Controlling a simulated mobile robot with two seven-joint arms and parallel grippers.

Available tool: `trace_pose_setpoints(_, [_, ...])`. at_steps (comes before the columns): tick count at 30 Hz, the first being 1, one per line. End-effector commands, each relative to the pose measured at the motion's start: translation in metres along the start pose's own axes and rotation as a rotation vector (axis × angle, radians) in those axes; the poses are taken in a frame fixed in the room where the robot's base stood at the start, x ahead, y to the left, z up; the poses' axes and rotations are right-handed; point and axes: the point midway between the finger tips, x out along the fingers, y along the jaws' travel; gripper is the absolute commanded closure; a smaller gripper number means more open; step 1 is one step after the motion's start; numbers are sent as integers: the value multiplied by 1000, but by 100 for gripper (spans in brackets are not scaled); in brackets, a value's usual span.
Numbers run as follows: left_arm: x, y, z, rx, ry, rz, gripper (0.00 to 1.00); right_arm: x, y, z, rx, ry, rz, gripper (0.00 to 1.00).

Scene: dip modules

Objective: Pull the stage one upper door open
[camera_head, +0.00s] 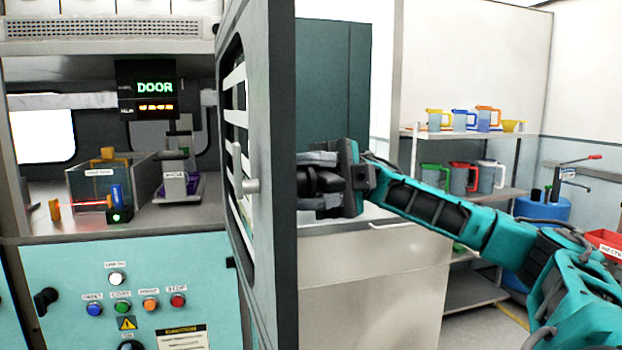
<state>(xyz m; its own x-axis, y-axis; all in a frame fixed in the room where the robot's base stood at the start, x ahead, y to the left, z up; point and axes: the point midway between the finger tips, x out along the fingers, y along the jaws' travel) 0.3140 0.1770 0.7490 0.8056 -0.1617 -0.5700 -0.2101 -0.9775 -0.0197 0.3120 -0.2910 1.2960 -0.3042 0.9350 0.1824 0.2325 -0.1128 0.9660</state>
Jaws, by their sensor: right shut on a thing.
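The upper door (281,95) is a tall dark grey panel with a slatted window, seen almost edge-on. It stands swung outward, and the compartment to its left is open to view. A light metal handle piece (250,186) sticks out on its left face. My right gripper (312,181) is at the door's right side, at mid-height, shut on the door. Its fingertips are partly hidden by the door edge, so the exact part held is not clear. My left gripper is not in view.
Inside the compartment are a DOOR display (147,88), a clear bin (98,184) and a small device on a purple base (180,187). A teal button panel (130,275) lies below. Shelves with coloured jugs (463,178) stand behind my right arm.

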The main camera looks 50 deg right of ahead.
Motion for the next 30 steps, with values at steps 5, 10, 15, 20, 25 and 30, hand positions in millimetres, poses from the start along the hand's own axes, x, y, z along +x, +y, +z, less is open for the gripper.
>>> trace_pose_setpoints(5, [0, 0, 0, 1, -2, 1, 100, 0, 3, 0, -6, -5, 6, 55])
trace_pose_setpoints(10, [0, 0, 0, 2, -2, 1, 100, 0, 2, 0, -3, -2, 3, 42])
trace_pose_setpoints(15, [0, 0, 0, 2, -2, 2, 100, 0, 1, 0, -1, -1, 2, 42])
trace_pose_setpoints(20, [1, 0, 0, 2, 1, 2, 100, -7, 1, 0, -3, -2, 3, 42])
trace_pose_setpoints(25, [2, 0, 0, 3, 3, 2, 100, -32, 1, 0, -5, -3, 4, 42])
trace_pose_setpoints(30, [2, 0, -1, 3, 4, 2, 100, -64, 2, 0, -7, -3, 5, 42])
